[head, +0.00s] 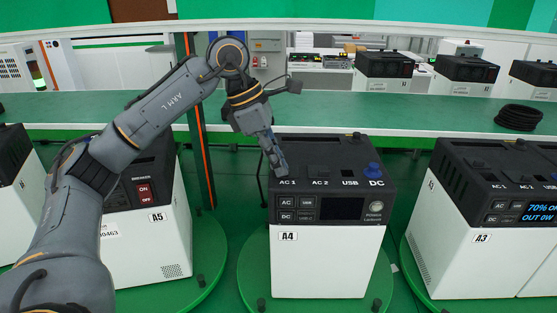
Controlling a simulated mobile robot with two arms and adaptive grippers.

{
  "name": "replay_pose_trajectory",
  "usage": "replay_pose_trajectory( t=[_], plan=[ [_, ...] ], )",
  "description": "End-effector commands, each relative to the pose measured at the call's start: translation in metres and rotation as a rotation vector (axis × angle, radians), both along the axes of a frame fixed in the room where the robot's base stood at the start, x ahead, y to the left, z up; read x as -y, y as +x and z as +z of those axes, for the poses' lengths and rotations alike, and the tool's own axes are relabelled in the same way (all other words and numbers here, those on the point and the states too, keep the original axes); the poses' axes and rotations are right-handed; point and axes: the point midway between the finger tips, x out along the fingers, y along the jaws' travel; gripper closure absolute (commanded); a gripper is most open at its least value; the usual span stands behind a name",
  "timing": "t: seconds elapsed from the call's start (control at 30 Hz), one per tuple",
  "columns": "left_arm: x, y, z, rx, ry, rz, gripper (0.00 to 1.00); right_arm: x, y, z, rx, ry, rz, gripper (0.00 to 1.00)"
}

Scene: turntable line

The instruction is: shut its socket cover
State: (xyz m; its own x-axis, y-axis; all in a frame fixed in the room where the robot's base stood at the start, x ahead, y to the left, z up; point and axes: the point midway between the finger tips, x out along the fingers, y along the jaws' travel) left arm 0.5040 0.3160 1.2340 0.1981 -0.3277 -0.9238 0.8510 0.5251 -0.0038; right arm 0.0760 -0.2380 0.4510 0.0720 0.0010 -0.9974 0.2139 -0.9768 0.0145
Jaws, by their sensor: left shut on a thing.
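The power station A4 (328,262) stands upright in the middle of the head view, white below with a black top. Its top edge is marked AC 1, AC 2, USB and DC. My left gripper (279,168) points down at the AC 1 spot and is shut on what seems to be the AC 1 socket cover, mostly hidden by the fingers. The AC 2 cover (318,171) looks flat. A blue piece (375,168) sits at DC. The A4 screen (342,208) is dark. My right gripper is not in view.
Power station A5 (165,245) stands at left, partly behind my left arm, and A3 (470,255) at right with a lit screen. A4 is on a green round turntable (252,272). Behind runs a green bench (420,112) with a black cable coil (518,117).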

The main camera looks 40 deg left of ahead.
Motion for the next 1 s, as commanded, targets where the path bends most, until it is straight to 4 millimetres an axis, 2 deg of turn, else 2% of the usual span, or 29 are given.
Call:
replay_pose_trajectory(
  t=[0.17,0.2,0.27,0.3,0.67,0.87,1.0],
  plan=[
    [0.001,-0.001,-0.002,-0.005,0.004,-0.008,1.00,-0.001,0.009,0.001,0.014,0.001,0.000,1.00],
    [0.001,-0.001,-0.002,-0.005,0.004,-0.007,0.85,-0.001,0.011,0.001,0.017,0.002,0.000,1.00],
    [0.001,-0.001,-0.002,-0.005,0.004,-0.007,0.73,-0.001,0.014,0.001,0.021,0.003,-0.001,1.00],
    [0.001,0.000,-0.002,-0.005,0.003,-0.007,0.70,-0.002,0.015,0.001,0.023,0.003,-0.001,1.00],
    [-0.001,0.000,0.004,0.001,0.003,-0.003,0.70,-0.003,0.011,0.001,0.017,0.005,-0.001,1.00],
    [-0.011,-0.006,0.034,0.004,0.002,-0.003,0.70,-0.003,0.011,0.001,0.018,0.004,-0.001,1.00],
    [-0.022,-0.013,0.066,0.004,0.001,-0.004,0.70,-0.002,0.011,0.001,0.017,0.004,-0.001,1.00]
  ],
)
